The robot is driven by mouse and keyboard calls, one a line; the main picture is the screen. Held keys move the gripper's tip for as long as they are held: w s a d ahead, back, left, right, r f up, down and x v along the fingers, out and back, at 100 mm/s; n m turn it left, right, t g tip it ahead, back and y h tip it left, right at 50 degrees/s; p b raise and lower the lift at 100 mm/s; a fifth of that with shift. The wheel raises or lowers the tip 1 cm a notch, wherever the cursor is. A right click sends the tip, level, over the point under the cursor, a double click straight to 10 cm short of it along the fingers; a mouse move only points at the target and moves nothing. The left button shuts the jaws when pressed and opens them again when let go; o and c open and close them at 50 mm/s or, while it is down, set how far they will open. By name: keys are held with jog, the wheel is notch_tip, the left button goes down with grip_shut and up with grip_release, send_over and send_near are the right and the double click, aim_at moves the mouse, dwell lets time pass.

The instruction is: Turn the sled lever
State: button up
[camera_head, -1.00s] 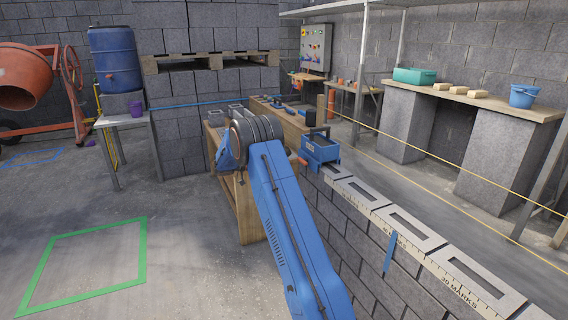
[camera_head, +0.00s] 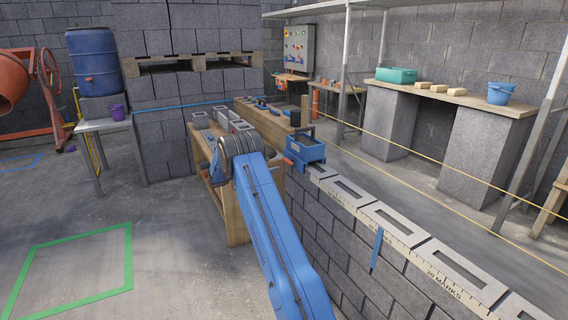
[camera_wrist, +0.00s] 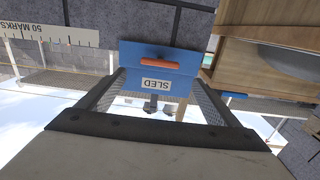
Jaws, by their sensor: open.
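The sled is a blue box (camera_head: 305,150) on top of the block wall, at its far end in the head view. Its orange-red lever (camera_head: 288,161) shows at the sled's left side. In the wrist view, upside down, the blue sled face (camera_wrist: 185,62) carries a white SLED label and the orange lever (camera_wrist: 160,63) as a short horizontal bar. My gripper (camera_wrist: 158,80) is open, with one finger to either side of the label and lever in the picture. I cannot tell how far the fingertips are from the face.
The wall's top, with hollow blocks and a marked strip (camera_head: 440,280), runs toward the lower right. A wooden bench (camera_head: 237,220) with grey blocks stands left of the sled. A yellow line (camera_head: 430,170) runs behind the wall. Floor at the left is open, with a green square (camera_head: 70,298).

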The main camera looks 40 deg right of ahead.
aim_at(286, 161)
jog(key=x, duration=0.9)
jog(key=shift+d, duration=0.1)
jog(key=c, duration=1.1)
